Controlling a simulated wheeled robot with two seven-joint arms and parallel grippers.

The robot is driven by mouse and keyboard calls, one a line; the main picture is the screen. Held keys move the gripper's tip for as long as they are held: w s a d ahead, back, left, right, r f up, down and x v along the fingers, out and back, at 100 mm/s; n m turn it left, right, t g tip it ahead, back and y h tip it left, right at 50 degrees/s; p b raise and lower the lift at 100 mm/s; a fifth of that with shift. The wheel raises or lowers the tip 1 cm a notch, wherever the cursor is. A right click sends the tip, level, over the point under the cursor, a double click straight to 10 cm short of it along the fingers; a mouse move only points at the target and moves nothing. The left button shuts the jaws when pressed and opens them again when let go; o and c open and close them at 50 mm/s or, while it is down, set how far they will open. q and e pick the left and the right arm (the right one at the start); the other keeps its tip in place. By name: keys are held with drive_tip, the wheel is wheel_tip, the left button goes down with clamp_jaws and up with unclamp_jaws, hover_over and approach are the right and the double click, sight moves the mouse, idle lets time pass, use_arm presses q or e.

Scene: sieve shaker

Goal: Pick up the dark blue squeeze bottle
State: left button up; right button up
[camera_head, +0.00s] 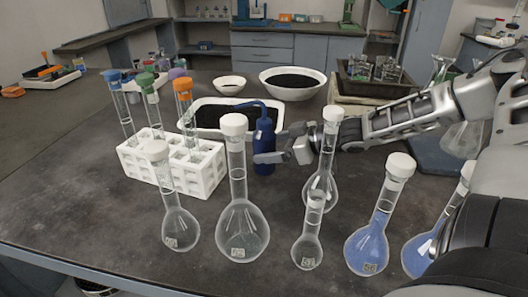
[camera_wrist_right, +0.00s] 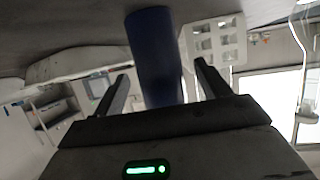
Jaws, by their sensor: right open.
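The dark blue squeeze bottle (camera_head: 264,138) stands upright on the dark table, just right of the white test tube rack, its bent spout pointing left. My right gripper (camera_head: 273,147) reaches in from the right at the bottle's body, one finger showing in front of its lower part. In the right wrist view the dark blue bottle (camera_wrist_right: 154,50) appears between the two spread fingers of my right gripper (camera_wrist_right: 157,80), with a gap on each side. The gripper is open. My left gripper is not in view.
Glass flasks with white caps, including a large one (camera_head: 243,228) and a blue-filled one (camera_head: 368,245), stand in front of my right arm. The test tube rack (camera_head: 205,180) is left of the bottle. A black-filled white tray (camera_head: 190,108) is behind it.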

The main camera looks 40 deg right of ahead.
sight(273, 131)
drive_tip(key=c, duration=0.7)
drive_tip(key=shift+r, duration=0.1)
drive_tip(key=shift+r+p, duration=0.35)
drive_tip(key=shift+r, duration=0.15)
wheel_tip(273, 131, up, 7)
drive_tip(key=p, duration=0.3)
use_arm(q)
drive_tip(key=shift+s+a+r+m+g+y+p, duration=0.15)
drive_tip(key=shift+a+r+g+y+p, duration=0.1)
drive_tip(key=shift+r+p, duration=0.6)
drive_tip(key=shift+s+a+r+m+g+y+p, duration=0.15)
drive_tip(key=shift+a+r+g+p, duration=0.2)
drive_tip(key=shift+p, duration=0.8)
use_arm(e)
drive_tip(key=shift+r, duration=9.95)
